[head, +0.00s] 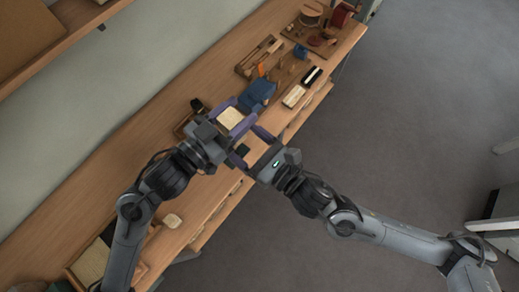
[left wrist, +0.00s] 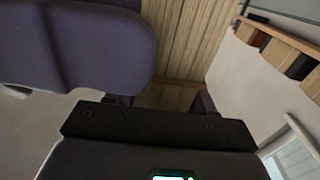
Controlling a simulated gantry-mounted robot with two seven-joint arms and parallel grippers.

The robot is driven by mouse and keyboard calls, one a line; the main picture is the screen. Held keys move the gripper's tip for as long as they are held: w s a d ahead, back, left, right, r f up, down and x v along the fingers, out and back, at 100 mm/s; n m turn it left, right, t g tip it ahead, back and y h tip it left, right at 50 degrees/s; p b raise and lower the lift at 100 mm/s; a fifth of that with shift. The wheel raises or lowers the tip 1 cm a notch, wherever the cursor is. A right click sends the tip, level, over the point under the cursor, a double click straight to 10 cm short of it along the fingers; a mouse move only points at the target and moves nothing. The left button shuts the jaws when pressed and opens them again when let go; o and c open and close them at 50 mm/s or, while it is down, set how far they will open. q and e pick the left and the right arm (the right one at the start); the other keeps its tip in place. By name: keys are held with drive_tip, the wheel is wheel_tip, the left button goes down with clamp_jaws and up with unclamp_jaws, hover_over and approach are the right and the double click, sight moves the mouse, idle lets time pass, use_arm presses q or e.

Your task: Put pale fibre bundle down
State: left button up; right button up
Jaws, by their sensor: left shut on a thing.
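The pale fibre bundle (head: 230,118) is a cream, blocky piece above the bench. My left gripper (head: 232,113) is shut on it, with purple fingers at its sides. In the left wrist view, the bundle (left wrist: 190,42) shows as long straw-coloured strands beside the large purple finger. Its underside is hidden, and I cannot tell whether it touches anything below. My right gripper (head: 250,145) is close by on the right, near the bench's front edge. Its purple fingers are spread apart with nothing seen between them.
The wooden bench (head: 110,180) runs diagonally along the wall. A blue block (head: 258,92) lies just beyond my left gripper. Past it are a wooden tray (head: 260,56), a black-and-white brush-like piece (head: 312,76) and a pale block (head: 293,96). A small pale piece (head: 172,220) lies nearer.

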drive_tip(key=shift+x, duration=2.3)
drive_tip(key=c, duration=0.9)
use_arm(q)
drive_tip(key=o, duration=0.6)
use_arm(e)
drive_tip(key=shift+c, duration=0.8)
use_arm(q)
drive_tip(key=o, duration=0.6)
drive_tip(key=shift+c, duration=0.2)
